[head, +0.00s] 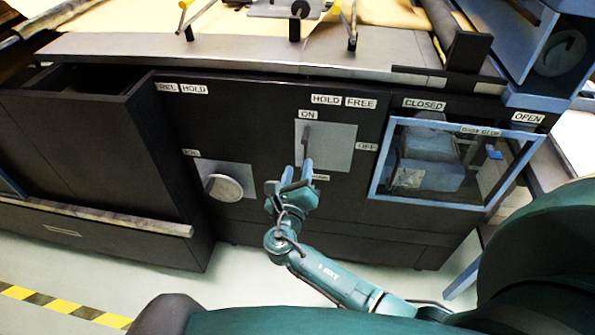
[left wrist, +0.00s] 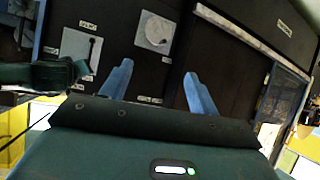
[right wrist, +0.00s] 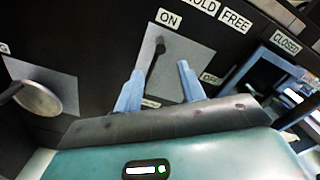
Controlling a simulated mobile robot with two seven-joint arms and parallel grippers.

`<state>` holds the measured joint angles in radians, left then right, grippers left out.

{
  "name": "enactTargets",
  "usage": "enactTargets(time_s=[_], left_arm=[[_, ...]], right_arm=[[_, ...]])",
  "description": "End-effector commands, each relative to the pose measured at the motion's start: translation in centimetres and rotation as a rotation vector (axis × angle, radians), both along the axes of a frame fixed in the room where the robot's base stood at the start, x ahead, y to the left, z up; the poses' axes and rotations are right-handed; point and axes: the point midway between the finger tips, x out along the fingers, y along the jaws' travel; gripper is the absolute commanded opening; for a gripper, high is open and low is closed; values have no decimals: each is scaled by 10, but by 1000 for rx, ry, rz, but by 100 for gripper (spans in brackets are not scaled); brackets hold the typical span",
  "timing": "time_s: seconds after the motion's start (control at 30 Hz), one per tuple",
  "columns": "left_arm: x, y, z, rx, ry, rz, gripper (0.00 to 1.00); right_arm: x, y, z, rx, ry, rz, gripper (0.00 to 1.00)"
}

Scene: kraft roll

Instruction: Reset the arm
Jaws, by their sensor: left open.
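My right gripper (head: 298,168) is in front of the dark cabinet, just below the lever (head: 306,138) on the grey ON/OFF plate (head: 340,146). My left gripper does not show in the head view. In the left wrist view its fingers (left wrist: 157,85) are wide apart and empty, facing the dark cabinet front.
A round pale knob (head: 224,187) is on a plate left of the lever. A blue-framed window (head: 372,190) is at the right. An open-topped dark bin (head: 150,84) juts out at the left. My right arm crosses the free floor in front.

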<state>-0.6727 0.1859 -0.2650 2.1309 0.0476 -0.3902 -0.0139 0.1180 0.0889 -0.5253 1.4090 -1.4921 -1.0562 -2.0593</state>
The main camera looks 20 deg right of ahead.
Motion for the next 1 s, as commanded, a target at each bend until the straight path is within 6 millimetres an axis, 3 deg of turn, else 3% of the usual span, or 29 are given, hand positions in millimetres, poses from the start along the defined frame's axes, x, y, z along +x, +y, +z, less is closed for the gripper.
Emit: enactTargets(time_s=[0.5,0.63,0.77,0.9,1.0], left_arm=[[0,-1,0,0,0,-1,60],[0,-1,3,-2,1,1,60],[0,0,8,1,5,4,60],[-1,3,10,11,22,15,60],[-2,7,12,19,30,22,60]], right_arm=[[-2,1,0,1,0,-1,40],[-10,0,-11,121,0,6,40],[-38,2,-45,531,-16,-1,40],[-88,15,-82,1199,-82,-115,40],[-125,29,-93,1678,-165,-273,40]])
